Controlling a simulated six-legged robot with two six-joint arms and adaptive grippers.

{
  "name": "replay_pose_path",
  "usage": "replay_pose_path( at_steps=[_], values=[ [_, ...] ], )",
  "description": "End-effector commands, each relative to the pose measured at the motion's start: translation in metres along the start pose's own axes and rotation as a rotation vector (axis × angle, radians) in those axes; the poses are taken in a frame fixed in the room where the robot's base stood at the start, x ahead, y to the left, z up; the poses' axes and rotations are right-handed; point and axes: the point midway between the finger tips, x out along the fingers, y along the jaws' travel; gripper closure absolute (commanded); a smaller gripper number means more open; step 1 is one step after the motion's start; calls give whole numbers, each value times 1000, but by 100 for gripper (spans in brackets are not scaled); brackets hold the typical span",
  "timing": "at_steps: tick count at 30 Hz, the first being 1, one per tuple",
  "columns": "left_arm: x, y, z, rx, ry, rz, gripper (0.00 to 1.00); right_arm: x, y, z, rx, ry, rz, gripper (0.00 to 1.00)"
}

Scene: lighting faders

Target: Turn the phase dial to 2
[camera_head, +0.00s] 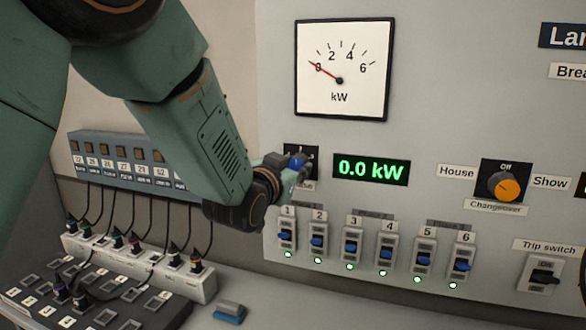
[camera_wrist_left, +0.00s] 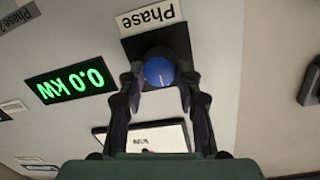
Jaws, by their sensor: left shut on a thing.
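My left gripper (camera_wrist_left: 160,80) is shut on the dial, one finger on each side. In the head view the left gripper (camera_head: 294,168) reaches the panel just left of the green display. The plate's numbers are hidden or too small to read. My right gripper is not in view.
A green "0.0 kW" display (camera_head: 371,170) is right of the dial, and a kW meter (camera_head: 343,69) is above, its needle near 0. Several blue-levered breakers (camera_head: 351,247) line the panel below. An orange changeover knob (camera_head: 504,186) is further right.

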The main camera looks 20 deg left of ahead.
Motion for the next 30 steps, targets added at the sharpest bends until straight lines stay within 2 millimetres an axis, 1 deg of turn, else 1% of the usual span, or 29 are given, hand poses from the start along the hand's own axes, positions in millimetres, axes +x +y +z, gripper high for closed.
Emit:
replay_pose_path(
  at_steps=[1,15,16,23,24,30],
  values=[
    [2,-2,-8,5,19,-6,97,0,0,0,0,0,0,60],
    [1,-2,-8,15,19,-7,97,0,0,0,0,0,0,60],
    [1,-2,-8,15,19,-7,63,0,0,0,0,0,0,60],
    [1,-1,-5,15,10,-4,44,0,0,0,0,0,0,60],
    [1,-1,-4,15,9,-4,42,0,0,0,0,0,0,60],
    [1,-1,-3,15,5,-3,42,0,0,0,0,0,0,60]
  ],
)
